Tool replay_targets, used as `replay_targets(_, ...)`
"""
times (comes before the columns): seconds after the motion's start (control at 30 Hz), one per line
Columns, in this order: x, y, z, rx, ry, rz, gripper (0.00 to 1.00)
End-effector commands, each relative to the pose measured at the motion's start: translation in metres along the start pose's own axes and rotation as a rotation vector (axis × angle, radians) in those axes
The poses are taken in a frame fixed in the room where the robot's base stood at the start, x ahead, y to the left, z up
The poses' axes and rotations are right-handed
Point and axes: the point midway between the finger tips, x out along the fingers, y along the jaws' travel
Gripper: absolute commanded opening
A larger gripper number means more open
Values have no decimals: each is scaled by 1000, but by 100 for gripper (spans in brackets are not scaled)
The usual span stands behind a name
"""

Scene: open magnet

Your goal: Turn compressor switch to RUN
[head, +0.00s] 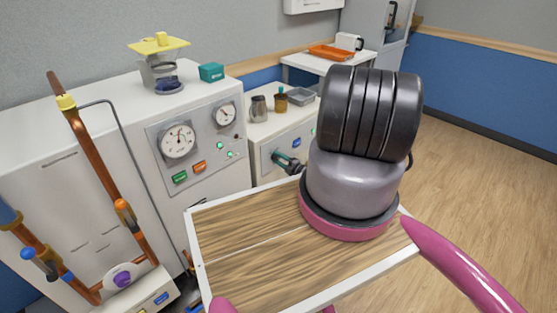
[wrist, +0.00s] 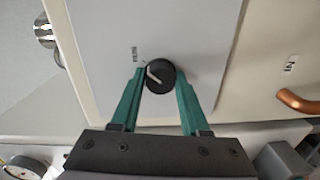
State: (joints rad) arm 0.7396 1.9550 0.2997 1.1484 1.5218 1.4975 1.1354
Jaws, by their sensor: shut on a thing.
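The compressor switch is a round black knob (wrist: 159,77) with a white pointer line, on a pale panel (wrist: 105,40) in the wrist view. The pointer is slanted toward the upper left of the picture, where a small printed label (wrist: 135,51) sits; I cannot read it surely. My gripper (wrist: 160,82) has its two green fingers shut on the knob's sides. In the head view my gripper (head: 283,162) reaches the front panel of the low white cabinet (head: 257,132), and the knob is hidden there.
A larger white cabinet (head: 110,120) with two gauges and coloured buttons stands to the left. Copper pipes (head: 100,175) run up its front. A metal jug (head: 258,108) and a grey tray (head: 301,96) stand on the low cabinet. Open wooden floor (head: 470,150) lies to the right.

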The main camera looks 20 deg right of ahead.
Motion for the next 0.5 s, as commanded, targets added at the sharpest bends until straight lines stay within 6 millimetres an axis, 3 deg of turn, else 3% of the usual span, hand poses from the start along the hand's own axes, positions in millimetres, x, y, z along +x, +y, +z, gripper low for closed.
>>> replay_targets(0.3,-1,-1,0,3,-2,-2,0)
replay_targets(0.33,-1,-1,0,3,-2,-2,53)
replay_targets(0.4,-1,-1,0,3,-2,-1,75)
replay_targets(0.5,-1,-1,0,2,-1,-1,75)
